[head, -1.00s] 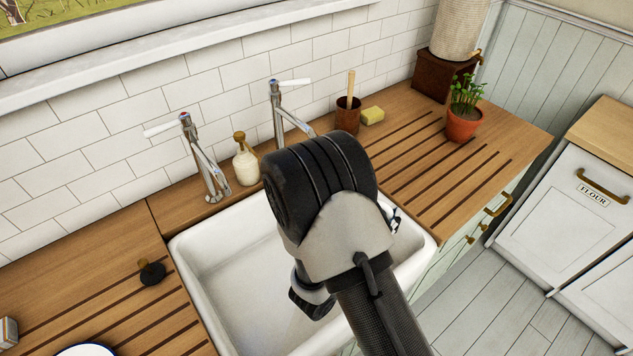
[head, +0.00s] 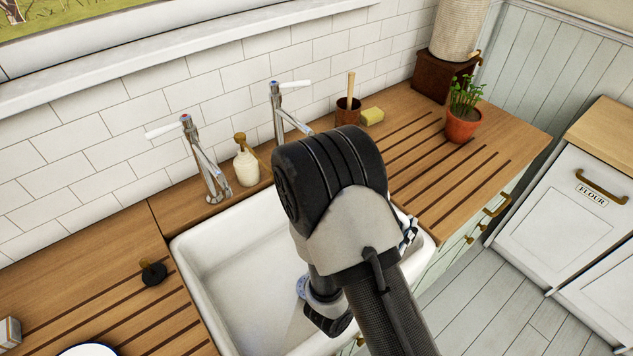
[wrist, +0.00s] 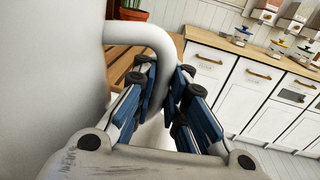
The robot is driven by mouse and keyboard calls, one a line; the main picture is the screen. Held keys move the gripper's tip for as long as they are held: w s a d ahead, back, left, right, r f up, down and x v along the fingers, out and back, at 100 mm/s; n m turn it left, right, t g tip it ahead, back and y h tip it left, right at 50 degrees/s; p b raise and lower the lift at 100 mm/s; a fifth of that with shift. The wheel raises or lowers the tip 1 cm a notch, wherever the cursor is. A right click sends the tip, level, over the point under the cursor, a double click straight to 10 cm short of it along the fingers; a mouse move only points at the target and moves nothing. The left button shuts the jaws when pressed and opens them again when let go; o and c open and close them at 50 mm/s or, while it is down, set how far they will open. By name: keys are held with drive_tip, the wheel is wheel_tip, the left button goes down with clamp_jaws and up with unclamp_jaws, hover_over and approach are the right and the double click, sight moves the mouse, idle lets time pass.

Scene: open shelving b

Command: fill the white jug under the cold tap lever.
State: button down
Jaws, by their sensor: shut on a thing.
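The white jug (wrist: 50,85) fills the left of the wrist view, very close. Its curved handle (wrist: 155,38) passes between the blue-padded fingers of my gripper (wrist: 170,85), which are shut on it. In the head view my arm hides the jug and most of the gripper. Two chrome taps stand behind the sink. The right tap (head: 279,112) has a bluish top and a white lever (head: 294,83) pointing right; its spout end is near my arm. The left tap (head: 206,170) has a red-marked top and a white lever pointing left.
The white sink (head: 205,275) lies below my arm. A soap bottle (head: 246,165) stands between the taps. A brush pot (head: 348,112), yellow sponge (head: 372,116) and potted plant (head: 463,120) stand to the right. A black plug (head: 153,273) lies on the left drainboard.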

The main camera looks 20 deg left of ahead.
drive_tip(key=shift+s+d+r+p, duration=0.1)
drive_tip(key=shift+s+d+r, duration=0.25)
drive_tip(key=shift+d, duration=0.25)
drive_tip(key=shift+s+d+r+p, duration=0.1)
drive_tip(key=shift+s+d+r, duration=0.2)
drive_tip(key=shift+s+d, duration=0.3)
drive_tip(key=shift+s+d+r+p, duration=0.1)
drive_tip(key=shift+s+d+r, duration=0.2)
drive_tip(key=shift+d, duration=0.35)
